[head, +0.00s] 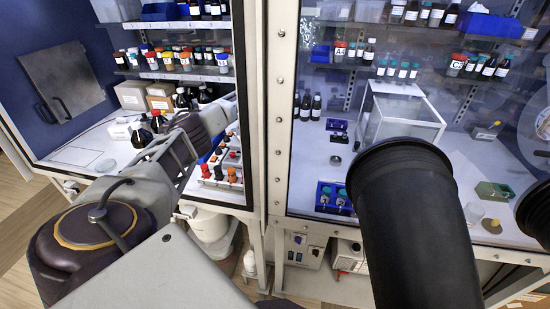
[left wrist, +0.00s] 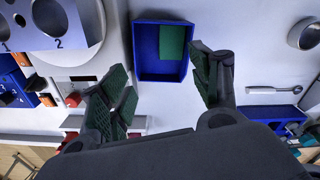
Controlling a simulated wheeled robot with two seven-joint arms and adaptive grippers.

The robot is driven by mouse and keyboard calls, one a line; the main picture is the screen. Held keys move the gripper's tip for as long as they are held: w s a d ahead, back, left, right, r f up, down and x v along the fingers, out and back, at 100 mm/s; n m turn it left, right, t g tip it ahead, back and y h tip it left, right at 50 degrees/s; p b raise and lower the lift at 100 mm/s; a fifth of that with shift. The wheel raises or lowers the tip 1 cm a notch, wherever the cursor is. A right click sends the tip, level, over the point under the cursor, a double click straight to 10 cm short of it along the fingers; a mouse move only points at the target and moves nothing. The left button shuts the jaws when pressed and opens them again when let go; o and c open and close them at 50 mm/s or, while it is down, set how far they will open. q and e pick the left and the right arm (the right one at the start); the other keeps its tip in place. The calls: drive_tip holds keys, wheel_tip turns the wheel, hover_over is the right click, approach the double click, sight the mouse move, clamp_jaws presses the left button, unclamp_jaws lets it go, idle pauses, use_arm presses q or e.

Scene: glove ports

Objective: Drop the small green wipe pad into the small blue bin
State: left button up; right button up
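In the left wrist view the small blue bin (left wrist: 147,69) stands upright on the white surface, just beyond my left gripper. The small green wipe pad (left wrist: 172,42) shows inside the bin's outline, at its far right part, apart from my fingers. I cannot tell whether it lies flat or leans on the wall. My left gripper (left wrist: 158,68) is open, its green-padded fingers spread on either side of the near part of the bin, with nothing between them. In the head view my left arm reaches into the left enclosure and hides most of the bin. My right gripper is not in view.
A silver numbered plate (left wrist: 45,22) and a small spanner-like tool (left wrist: 274,90) flank the bin. Bottle shelves (head: 172,73) stand behind. A black cylinder (head: 410,235) fills the right foreground.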

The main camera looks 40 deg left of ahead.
use_arm(q)
wheel_tip(320, 180, up, 12)
idle(1.1)
drive_tip(key=shift+f, duration=0.1)
idle(0.9)
